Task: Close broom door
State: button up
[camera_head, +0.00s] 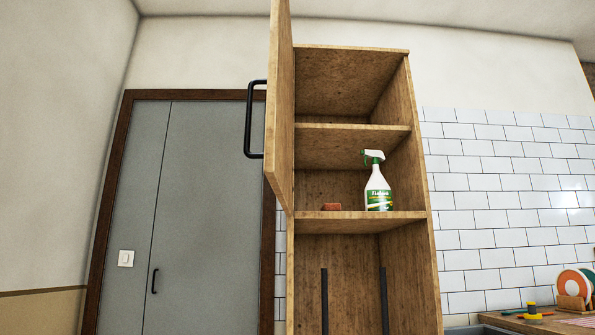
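A tall wooden cabinet (418,140) stands right of centre. Its upper door (281,110) is open, hinged at the cabinet's left side and swung out towards me, so I see it at a steep angle. A black bar handle (249,120) sticks out to the left from the door's outer face. The lower part of the cabinet is cut off by the frame, and I see no door across its visible part. Two dark upright bars (324,300) (384,300) show there; I cannot tell what they are. My gripper is not in view.
A spray bottle (378,190) and a small reddish-brown block (331,207) stand on the shelf (360,222). A grey door (205,200) with a brown frame is at left. A counter (540,322) with plates (575,285) is at lower right. Space left of the handle looks clear.

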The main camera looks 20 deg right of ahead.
aim_at(277, 155)
jog(key=k, duration=0.5)
jog(key=u, duration=1.2)
jog(key=i, duration=1.15)
jog(key=z, duration=2.15)
